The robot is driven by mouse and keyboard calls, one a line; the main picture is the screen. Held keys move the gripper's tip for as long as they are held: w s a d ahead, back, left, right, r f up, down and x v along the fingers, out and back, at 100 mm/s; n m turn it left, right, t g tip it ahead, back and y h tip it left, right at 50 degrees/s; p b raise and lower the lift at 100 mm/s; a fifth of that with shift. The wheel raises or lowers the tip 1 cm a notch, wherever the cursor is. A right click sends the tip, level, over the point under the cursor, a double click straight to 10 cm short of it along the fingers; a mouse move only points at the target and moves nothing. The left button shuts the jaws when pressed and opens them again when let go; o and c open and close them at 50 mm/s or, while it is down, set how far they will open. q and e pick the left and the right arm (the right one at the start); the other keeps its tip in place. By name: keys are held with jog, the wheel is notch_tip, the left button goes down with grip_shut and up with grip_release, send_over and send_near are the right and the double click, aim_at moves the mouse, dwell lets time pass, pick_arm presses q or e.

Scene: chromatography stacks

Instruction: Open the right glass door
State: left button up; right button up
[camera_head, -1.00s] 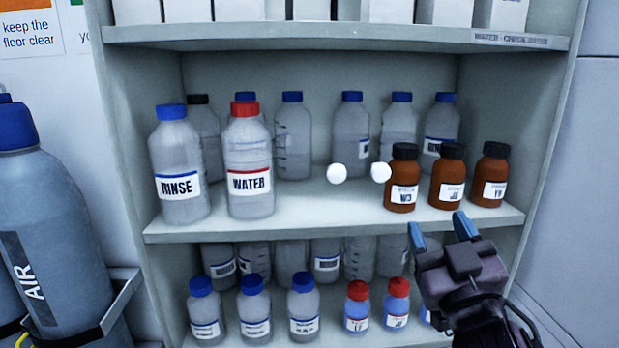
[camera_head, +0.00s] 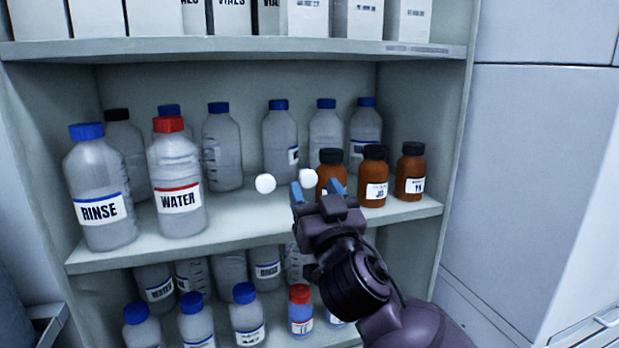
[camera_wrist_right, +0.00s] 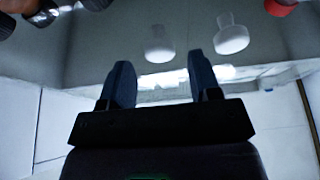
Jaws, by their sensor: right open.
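Two small round white knobs show in front of the middle shelf. I take the left one (camera_head: 265,183) and the right one (camera_head: 308,177) for the glass doors' knobs; the glass itself can hardly be made out. My right gripper (camera_head: 316,187) is open and empty, its blue fingertips by the right knob, partly overlapping it in the head view. The wrist view looks flipped: the right knob (camera_wrist_right: 158,45) lies ahead of the gap between the fingers (camera_wrist_right: 163,78), and the left knob (camera_wrist_right: 232,38) beyond the other finger. Contact does not show. My left gripper is out of view.
Behind the knobs stand clear bottles, such as RINSE (camera_head: 98,190) and WATER (camera_head: 175,175), and brown bottles (camera_head: 373,178) on the middle shelf (camera_head: 250,228). White boxes (camera_head: 308,18) stand above. A plain grey panel (camera_head: 545,160) is at the right.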

aim_at(310, 181)
jog(key=shift+x, duration=1.6)
grip_shut()
